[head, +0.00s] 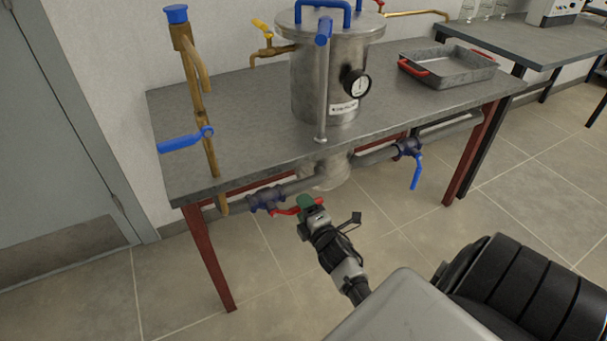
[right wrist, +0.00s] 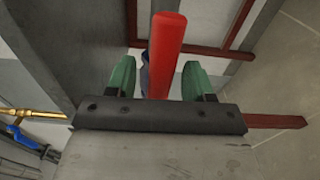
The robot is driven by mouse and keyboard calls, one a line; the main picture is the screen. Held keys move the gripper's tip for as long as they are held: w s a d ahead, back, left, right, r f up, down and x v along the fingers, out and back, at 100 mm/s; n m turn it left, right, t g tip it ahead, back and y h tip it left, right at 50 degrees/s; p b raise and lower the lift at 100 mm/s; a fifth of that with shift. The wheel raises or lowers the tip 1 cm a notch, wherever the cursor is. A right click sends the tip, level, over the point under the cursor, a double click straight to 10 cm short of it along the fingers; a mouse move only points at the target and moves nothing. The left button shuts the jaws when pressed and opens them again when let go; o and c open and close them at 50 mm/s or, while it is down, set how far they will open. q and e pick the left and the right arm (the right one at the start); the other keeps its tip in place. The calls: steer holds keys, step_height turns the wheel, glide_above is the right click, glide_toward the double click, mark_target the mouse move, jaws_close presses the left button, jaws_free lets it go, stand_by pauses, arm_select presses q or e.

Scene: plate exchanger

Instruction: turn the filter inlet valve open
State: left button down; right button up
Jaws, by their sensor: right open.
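A valve (head: 265,198) with a red lever (head: 284,211) sits on the grey pipe under the table's front edge, left of the steel filter vessel (head: 308,88). The lever points right, roughly along the pipe. My right gripper (head: 307,203) with green fingertips is at the lever's free end. In the right wrist view, the red lever (right wrist: 168,50) stands between the two spread fingertips of the right gripper (right wrist: 160,80), with gaps showing on both sides. My left gripper is not in view. No label for the filter inlet valve is readable.
A second valve (head: 407,148) with a blue lever hanging down is on the pipe at right. A brass pipe (head: 208,150) with a blue lever stands at the table's left. A grey tray (head: 448,66) with red handles lies on the table (head: 240,110). The floor in front is clear.

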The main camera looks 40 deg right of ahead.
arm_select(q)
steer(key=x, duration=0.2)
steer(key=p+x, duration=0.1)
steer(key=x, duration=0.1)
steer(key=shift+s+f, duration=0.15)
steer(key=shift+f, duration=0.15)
arm_select(e)
steer(key=v, duration=1)
steer(key=shift+w, duration=0.1)
